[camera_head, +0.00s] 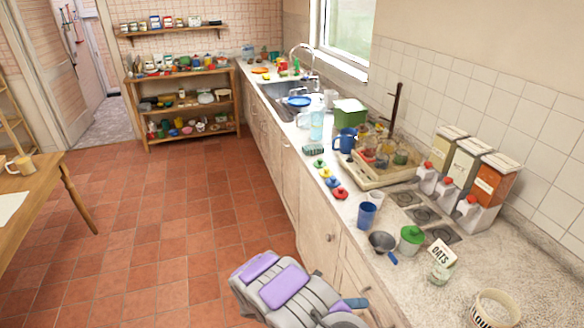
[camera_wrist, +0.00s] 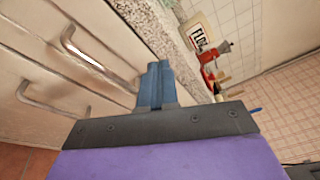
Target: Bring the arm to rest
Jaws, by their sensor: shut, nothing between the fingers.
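My arm shows at the bottom middle of the head view, grey with purple panels, folded low beside the cabinet fronts. My gripper (camera_head: 352,303) points right toward the cabinets, below the counter edge. In the wrist view its blue fingers (camera_wrist: 155,72) are together with nothing between them. Behind them are pale cabinet fronts with a metal handle (camera_wrist: 95,60) and the speckled counter edge (camera_wrist: 172,45). I cannot tell whether the fingertips touch the cabinet.
The long counter (camera_head: 400,285) on the right holds a blue cup (camera_head: 367,215), a funnel (camera_head: 382,243), a green-lidded jar (camera_head: 411,238) and a wooden tray (camera_head: 375,182). A wooden table (camera_head: 45,205) stands at the left. The tiled floor (camera_head: 170,220) between is clear.

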